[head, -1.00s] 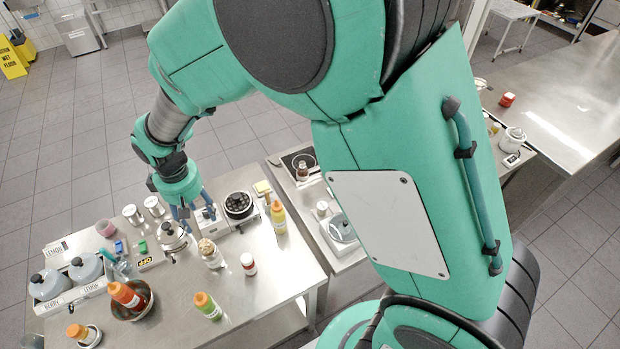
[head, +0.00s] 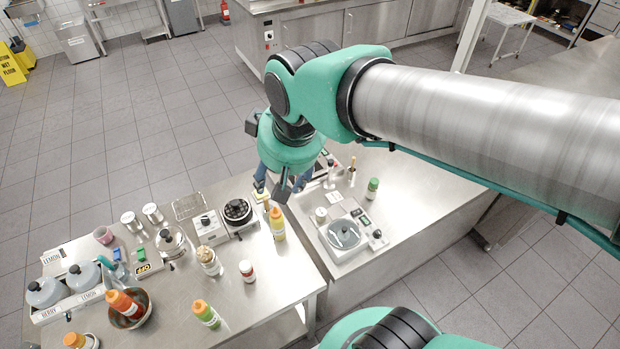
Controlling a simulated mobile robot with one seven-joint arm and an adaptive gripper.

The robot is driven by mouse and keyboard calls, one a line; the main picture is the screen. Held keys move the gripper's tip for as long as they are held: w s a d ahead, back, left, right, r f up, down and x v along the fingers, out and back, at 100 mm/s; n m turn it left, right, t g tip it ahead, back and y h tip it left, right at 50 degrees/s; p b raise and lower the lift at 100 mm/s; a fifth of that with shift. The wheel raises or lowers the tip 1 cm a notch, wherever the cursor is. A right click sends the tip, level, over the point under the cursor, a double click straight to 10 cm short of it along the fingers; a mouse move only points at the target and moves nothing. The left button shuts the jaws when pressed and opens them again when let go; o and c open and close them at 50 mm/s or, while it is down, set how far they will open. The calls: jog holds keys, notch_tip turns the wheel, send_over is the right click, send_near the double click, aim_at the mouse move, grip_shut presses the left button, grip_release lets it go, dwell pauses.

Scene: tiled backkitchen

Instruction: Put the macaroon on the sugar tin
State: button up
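I cannot make out the macaroon in this view. I cannot read a label that marks either as the sugar tin.
On the left table stand a black-topped burner (head: 238,211), an orange-capped bottle (head: 277,224), a steel pot (head: 172,241) and several sauce bottles. The right counter holds a grey-lidded appliance (head: 343,235) and a green-capped shaker (head: 372,188).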

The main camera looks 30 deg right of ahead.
jog(key=s+d+r+m+t, duration=0.1)
jog(key=s+d+r, duration=0.1)
jog(key=s, duration=0.5)
jog(key=shift+s+d+m, duration=0.2)
jog(key=shift+d+m, duration=0.2)
jog(key=shift+d, duration=0.5)
notch_tip(320, 180, down, 15)
jog(key=b, duration=1.5)
jog(key=shift+f, duration=0.15)
